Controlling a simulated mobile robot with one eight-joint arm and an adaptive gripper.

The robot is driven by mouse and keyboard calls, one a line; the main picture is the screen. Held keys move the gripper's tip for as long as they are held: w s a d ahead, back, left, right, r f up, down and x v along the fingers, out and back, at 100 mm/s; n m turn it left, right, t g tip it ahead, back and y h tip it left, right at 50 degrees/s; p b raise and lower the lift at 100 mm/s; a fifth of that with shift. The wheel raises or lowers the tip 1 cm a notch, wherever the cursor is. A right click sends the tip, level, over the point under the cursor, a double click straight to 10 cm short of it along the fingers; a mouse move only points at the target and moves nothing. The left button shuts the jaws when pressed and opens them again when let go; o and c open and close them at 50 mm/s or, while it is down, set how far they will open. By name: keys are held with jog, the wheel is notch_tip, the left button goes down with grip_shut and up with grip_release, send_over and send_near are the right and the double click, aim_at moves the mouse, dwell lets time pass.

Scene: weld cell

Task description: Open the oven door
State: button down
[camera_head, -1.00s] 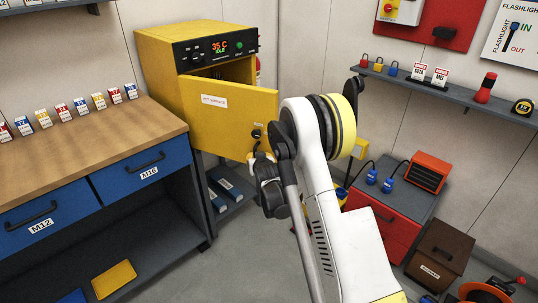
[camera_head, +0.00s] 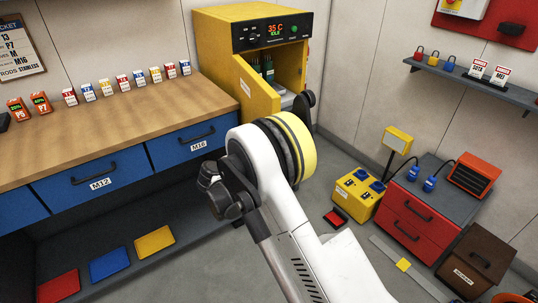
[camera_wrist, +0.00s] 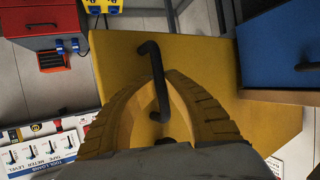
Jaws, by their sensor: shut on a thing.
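The yellow oven (camera_head: 216,28) stands at the back beside the workbench, its display reading 35 C. Its yellow door (camera_head: 250,88) is swung outward toward the workbench, and dark upright items show inside the chamber. In the wrist view the door (camera_wrist: 215,65) fills the middle, with a black bar handle (camera_wrist: 154,62) on its face. My gripper (camera_wrist: 160,84) has its two yellow ribbed fingers shut on the handle, one on each side. In the head view my white arm hides the gripper and handle.
The wooden workbench (camera_head: 110,105) with blue drawers (camera_head: 192,142) lies left, close to the door. A yellow power box (camera_head: 358,195) and red drawer cabinet (camera_head: 412,212) stand on the right. A wall shelf (camera_head: 470,82) holds padlocks and tags.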

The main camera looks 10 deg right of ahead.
jog(key=shift+s+a+f, duration=0.15)
jog(key=shift+a, duration=0.45)
jog(key=c, duration=1.5)
grip_release()
jog(key=shift+o, duration=0.2)
jog(key=v, duration=1.2)
jog(key=shift+a, duration=0.1)
